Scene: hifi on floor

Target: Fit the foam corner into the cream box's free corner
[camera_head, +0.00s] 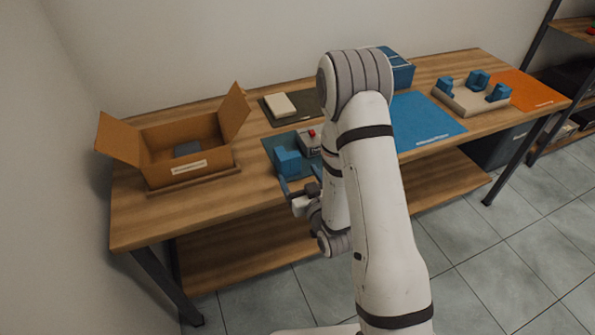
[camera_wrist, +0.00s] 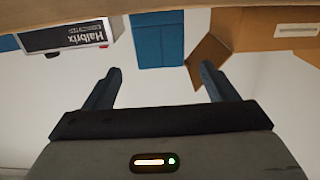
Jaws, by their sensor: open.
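The blue foam corner (camera_head: 288,162) sits on a teal mat near the table's front edge; it also shows in the wrist view (camera_wrist: 157,42), beyond and between my fingers. My gripper (camera_head: 300,183) is open and empty, in front of the foam corner and apart from it. Its two fingers also show in the wrist view (camera_wrist: 158,85). The cream box (camera_head: 466,104) lies low at the right of the table. Blue foam pieces stand in three of its corners; the corner nearest the front edge looks empty.
A grey device with a red button (camera_head: 311,133) stands right behind the foam corner. An open cardboard box (camera_head: 190,165) is at the left. A cream block (camera_head: 279,105) lies on a dark mat. A blue mat (camera_head: 425,120) and an orange mat (camera_head: 530,92) flank the cream box.

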